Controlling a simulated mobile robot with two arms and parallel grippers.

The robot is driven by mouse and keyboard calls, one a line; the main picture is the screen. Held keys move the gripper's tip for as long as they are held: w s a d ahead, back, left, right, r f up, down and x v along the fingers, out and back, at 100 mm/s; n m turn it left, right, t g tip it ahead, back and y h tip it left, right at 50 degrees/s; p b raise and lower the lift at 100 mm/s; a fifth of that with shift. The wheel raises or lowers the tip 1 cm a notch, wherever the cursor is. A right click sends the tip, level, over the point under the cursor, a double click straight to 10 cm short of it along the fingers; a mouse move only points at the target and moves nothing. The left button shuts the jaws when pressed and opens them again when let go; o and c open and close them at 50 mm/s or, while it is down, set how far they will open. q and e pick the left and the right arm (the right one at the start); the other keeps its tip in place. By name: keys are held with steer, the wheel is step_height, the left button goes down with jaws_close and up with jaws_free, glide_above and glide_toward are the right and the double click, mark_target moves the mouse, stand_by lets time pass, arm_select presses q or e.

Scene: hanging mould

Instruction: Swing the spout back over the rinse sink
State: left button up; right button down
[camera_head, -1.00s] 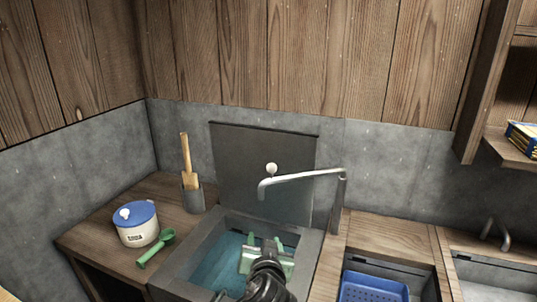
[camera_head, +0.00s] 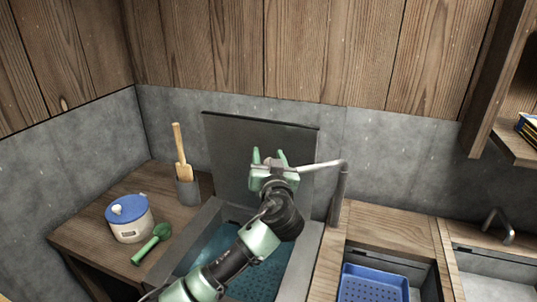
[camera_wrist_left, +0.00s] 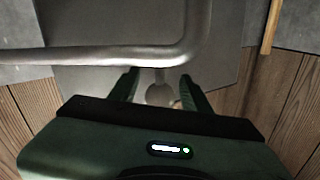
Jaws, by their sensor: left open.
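The grey metal spout (camera_head: 318,165) runs left from its post (camera_head: 341,190) over the back of the left sink (camera_head: 197,243), which holds teal water. My arm hides its outer end in the head view. In the left wrist view the spout (camera_wrist_left: 100,56) crosses the picture and bends at the right. A pale round knob (camera_wrist_left: 159,94) on a short stem stands on the spout. My left gripper (camera_head: 269,157) is open at the spout, its fingers (camera_wrist_left: 158,85) on either side of the knob, not shut on it. My right gripper is out of view.
A dark raised panel (camera_head: 225,150) stands behind the sink. On the left counter are a blue-lidded pot (camera_head: 130,220), a green scoop (camera_head: 152,245) and a holder (camera_head: 188,190) with a wooden paddle (camera_head: 180,150). A blue basket (camera_head: 373,284) and another tap (camera_head: 498,222) are at the right.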

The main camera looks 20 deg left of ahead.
arm_select(q)
jaws_close()
stand_by(1.5)
